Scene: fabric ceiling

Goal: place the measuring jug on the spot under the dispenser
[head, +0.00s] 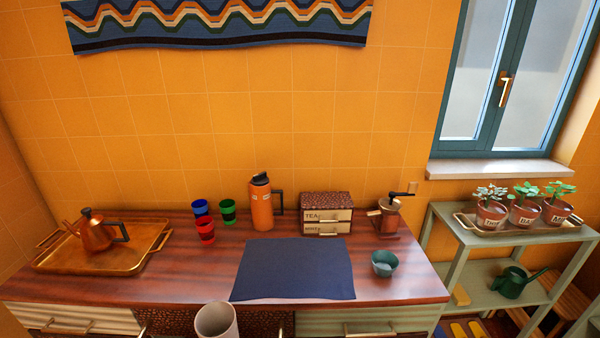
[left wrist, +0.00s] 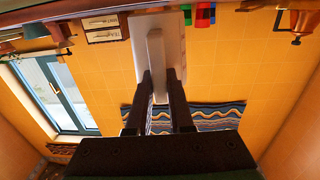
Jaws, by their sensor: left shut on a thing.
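The pale grey measuring jug (head: 216,320) shows at the bottom edge of the head view, in front of the counter, with its open rim up and its lower part cut off. My left gripper (left wrist: 159,88) is shut on the handle of the jug (left wrist: 176,35) in the left wrist view, where the picture is upside down. An orange flask (head: 261,208) with a black top and handle stands at the back of the counter. I cannot tell whether it is the dispenser, and no marked spot under a dispenser is clear. My right gripper is not in view.
A dark blue mat (head: 293,269) lies mid-counter, bare. Several coloured cups (head: 228,212), a drawer box (head: 326,213), a grinder (head: 388,217) and a teal bowl (head: 384,263) stand around it. A copper kettle (head: 96,234) sits on a brass tray (head: 60,262) at left.

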